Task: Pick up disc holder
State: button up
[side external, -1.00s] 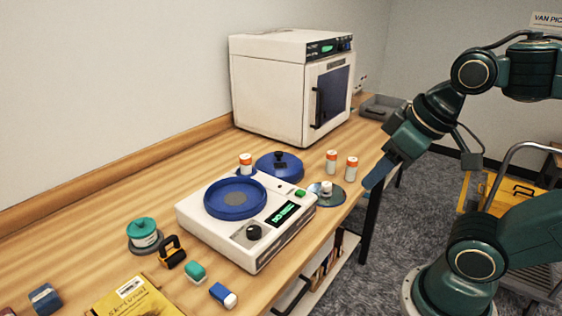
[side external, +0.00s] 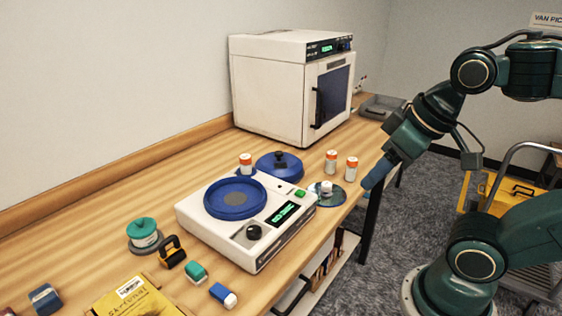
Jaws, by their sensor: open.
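A shiny disc (side external: 335,200) with a small white upright piece (side external: 327,188) on it lies near the table's front edge, right of the white machine; this looks like the disc holder. My gripper (side external: 371,181) is just right of it, at the table's edge, pointing down and left. It is open and empty, apart from the disc; its fingers overlap in this view, so the gap between them is hard to see.
The white machine (side external: 285,228) with a blue bowl (side external: 235,198) stands left of the disc. A blue lid (side external: 279,167) and orange-topped cylinders (side external: 331,161) stand behind. A white oven-like box (side external: 270,95) is at the back. Small items lie front left.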

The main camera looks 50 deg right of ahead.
jog(key=shift+w, duration=0.1)
jog(key=m+g, duration=0.6)
jog(key=m, duration=1.7)
send_over(327, 184)
notch_tip(327, 184, down, 11)
jog(key=shift+n, duration=0.3)
jog(key=shift+f, duration=4.25)
